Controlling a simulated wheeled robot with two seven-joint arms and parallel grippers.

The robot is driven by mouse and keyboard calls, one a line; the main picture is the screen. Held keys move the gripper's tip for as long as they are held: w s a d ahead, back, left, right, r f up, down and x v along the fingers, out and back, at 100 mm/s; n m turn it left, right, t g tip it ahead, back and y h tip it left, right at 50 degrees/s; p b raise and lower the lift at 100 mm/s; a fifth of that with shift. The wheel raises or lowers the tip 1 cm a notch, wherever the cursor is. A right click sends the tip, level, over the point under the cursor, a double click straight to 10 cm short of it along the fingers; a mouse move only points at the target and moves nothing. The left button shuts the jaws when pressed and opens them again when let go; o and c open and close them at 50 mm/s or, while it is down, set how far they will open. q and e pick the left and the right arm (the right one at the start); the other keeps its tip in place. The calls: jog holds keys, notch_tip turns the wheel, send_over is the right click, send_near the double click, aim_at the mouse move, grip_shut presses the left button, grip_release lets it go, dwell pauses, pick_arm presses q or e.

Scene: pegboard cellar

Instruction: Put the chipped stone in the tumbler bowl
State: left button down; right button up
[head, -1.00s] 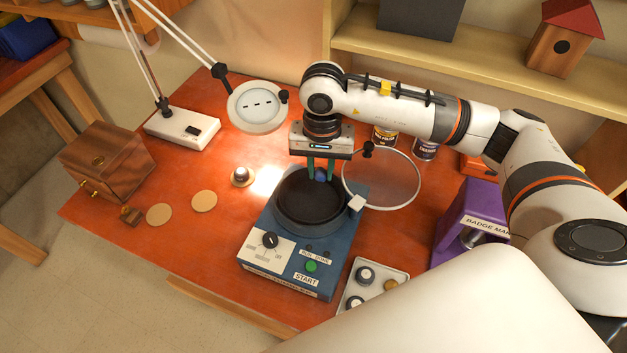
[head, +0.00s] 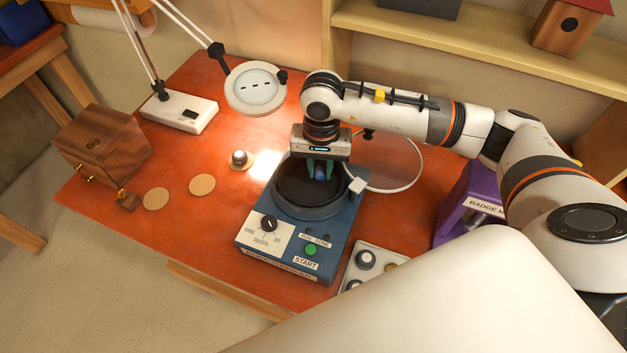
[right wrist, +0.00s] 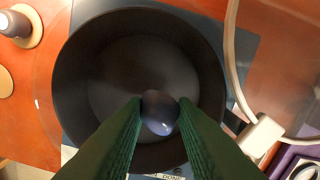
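A dark, bluish round stone (right wrist: 160,112) sits between the green fingertips of my right gripper (head: 321,170). The fingers press it from both sides in the right wrist view. I cannot make out a chip on it. It also shows as a small blue ball (head: 320,174) in the head view. The tumbler bowl (head: 287,207) is black, round and open, set on a blue machine. The gripper points down over the bowl's far part. The bowl's floor (right wrist: 140,75) looks empty in the right wrist view. My left gripper is out of view.
The blue machine (head: 338,228) has a dial and a green START button. Another rounded stone (head: 239,157) stands on a tan disc to the left.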

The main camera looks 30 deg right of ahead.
jog(key=o, duration=0.5)
notch_tip(320, 180, up, 12)
jog(key=b, duration=0.3)
dwell(0.5)
